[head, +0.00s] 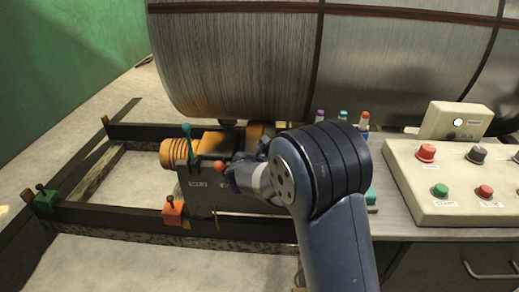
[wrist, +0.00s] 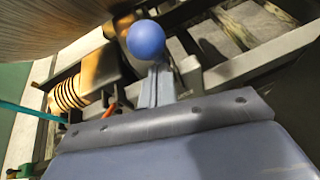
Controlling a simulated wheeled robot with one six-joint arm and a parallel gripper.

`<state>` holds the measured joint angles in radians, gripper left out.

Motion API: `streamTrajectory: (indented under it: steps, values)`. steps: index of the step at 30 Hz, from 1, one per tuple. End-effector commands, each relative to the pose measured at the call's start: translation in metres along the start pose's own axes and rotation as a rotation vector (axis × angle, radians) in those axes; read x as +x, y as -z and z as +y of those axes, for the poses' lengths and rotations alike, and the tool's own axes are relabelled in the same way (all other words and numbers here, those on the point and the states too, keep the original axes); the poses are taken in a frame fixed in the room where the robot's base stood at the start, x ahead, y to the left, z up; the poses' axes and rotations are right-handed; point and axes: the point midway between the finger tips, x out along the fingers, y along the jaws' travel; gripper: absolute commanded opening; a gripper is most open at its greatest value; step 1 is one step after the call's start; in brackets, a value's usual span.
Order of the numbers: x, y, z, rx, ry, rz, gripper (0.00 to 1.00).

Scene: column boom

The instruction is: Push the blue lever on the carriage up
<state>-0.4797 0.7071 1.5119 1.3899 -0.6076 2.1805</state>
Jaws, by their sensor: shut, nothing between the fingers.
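The carriage (head: 205,192) is a dark box with a yellow-orange ribbed part on the rails; in the wrist view its ribbed part (wrist: 70,92) is at the left. The blue lever's round knob (wrist: 146,39) shows large in the wrist view, just beyond the fingertips of my gripper (wrist: 157,70). The fingers are shut and empty. I cannot tell whether they touch the knob. The lever's stem is hidden behind the fingers. In the head view my arm covers the blue lever, and the gripper is mostly hidden at the carriage's right side.
A teal lever (head: 187,135) and an orange-knobbed lever (head: 219,167) stand on the carriage, close to my arm. A large drum (head: 240,60) lies behind. An orange block (head: 173,207) and a green block (head: 46,199) sit on the rails. A button panel (head: 455,205) is at right.

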Motion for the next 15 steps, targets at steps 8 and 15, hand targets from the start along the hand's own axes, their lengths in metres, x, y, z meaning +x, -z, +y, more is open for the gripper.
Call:
streamTrajectory:
  steps: [8, 15]
  values:
    - [0.008, -0.023, 0.004, -0.016, 0.021, 0.131, 0.00]
    - [0.019, -0.029, 0.006, -0.022, 0.023, 0.150, 0.00]
